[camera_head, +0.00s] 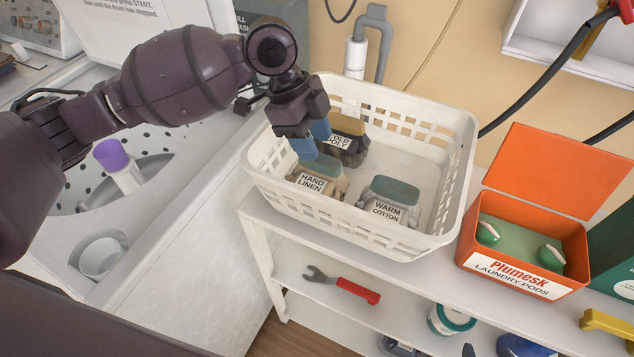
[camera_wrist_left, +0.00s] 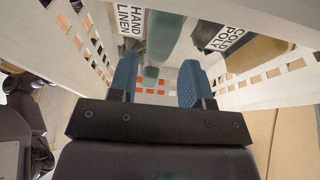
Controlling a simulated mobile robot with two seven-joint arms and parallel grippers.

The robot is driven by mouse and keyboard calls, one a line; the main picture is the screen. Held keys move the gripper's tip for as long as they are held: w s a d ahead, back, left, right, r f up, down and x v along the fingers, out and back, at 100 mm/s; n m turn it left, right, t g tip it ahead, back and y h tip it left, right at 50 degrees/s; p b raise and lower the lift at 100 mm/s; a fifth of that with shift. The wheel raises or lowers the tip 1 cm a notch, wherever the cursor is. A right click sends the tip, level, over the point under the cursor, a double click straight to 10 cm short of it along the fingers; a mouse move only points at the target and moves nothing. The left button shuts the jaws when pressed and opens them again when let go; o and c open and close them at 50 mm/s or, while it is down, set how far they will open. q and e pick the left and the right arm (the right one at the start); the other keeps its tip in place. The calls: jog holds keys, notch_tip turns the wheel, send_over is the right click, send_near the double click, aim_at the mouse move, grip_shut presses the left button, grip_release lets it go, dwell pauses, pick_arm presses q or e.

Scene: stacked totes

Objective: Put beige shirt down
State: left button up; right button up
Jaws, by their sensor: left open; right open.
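A beige folded bundle tagged HAND LINEN (camera_head: 324,168) lies inside the white basket (camera_head: 440,118), near its left front corner. My left gripper (camera_head: 313,141) points down into the basket with its blue fingers at this bundle's back left edge. In the left wrist view the gripper (camera_wrist_left: 155,78) has its fingers apart, and no cloth shows clamped between them. The HAND LINEN bundle (camera_wrist_left: 165,32) shows beyond the fingers there; whether a finger touches it I cannot tell.
A dark and yellow COLD POLY bundle (camera_head: 352,150) lies behind, and a WARM COTTON bundle (camera_head: 391,192) to the right. The basket's right floor is bare. An open orange pod box (camera_head: 524,240) stands right of the basket; a red wrench (camera_head: 345,285) lies on the shelf below.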

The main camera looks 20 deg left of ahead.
aim_at(325, 175)
pick_arm(q)
jog(key=x, duration=0.4)
jog(key=shift+a+f+b, duration=0.1)
jog(key=shift+a+b, duration=0.1)
jog(key=shift+b, duration=0.15)
grip_shut()
